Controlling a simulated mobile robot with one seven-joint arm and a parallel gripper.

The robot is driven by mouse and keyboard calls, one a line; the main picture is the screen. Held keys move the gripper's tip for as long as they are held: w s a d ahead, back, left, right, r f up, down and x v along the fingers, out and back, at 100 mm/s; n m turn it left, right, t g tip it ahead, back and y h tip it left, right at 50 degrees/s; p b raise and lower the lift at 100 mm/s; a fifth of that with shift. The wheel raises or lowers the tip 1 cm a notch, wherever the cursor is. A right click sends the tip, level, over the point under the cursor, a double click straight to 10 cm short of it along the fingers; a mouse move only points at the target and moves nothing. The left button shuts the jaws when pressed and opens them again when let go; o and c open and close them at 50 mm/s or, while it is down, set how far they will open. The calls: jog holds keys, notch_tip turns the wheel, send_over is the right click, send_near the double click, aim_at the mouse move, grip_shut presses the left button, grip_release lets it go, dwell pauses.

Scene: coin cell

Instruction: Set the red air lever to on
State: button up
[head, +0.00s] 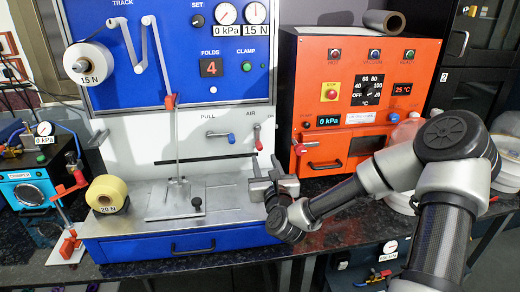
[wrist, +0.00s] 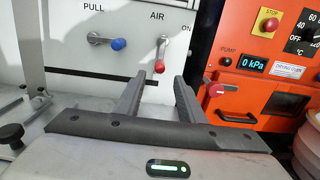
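The red air lever (wrist: 160,55) is on the white panel under the label AIR, its red knob hanging down. The word ON is printed to the right of its pivot. In the head view the lever (head: 258,142) shows just above my gripper (head: 266,162). In the wrist view my gripper (wrist: 160,80) is open and empty. Its two fingers point at the panel, one on each side of the lever's line, with the red knob showing between the tips. I cannot tell whether either finger touches the lever.
A blue-knobbed PULL lever (wrist: 108,42) is left of the air lever. The orange oven (head: 350,100) with a red-knobbed pump lever (wrist: 218,89) stands close on the right. A metal fixture (head: 176,200) with a black knob is on the bench to the left.

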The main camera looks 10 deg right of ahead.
aim_at(260, 149)
jog(key=w, duration=0.8)
jog(key=shift+w, duration=0.3)
grip_shut()
